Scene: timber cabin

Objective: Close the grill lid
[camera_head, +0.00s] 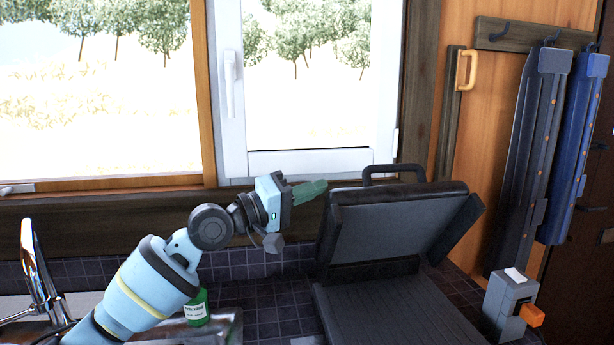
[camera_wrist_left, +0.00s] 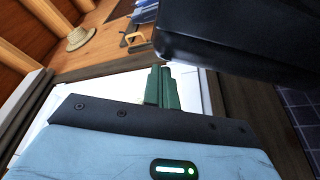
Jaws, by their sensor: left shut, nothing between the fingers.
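The grill has a dark raised lid (camera_head: 392,230) and a ridged lower plate (camera_head: 400,315) on the tiled counter. The lid stands open, tilted up, with a bar handle (camera_head: 393,171) along its top edge. My left gripper (camera_head: 318,187) is at the upper left corner of the lid, its green fingers together and empty. In the left wrist view the green fingers (camera_wrist_left: 162,88) point towards the lid's dark edge (camera_wrist_left: 235,45); whether they touch it I cannot tell. My right gripper is not in view.
A chrome faucet (camera_head: 38,265) and a green bottle (camera_head: 197,308) stand at the left. A grey box with an orange knob (camera_head: 510,304) stands right of the grill. A window (camera_head: 310,90) is behind. Dark and blue items hang at the right.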

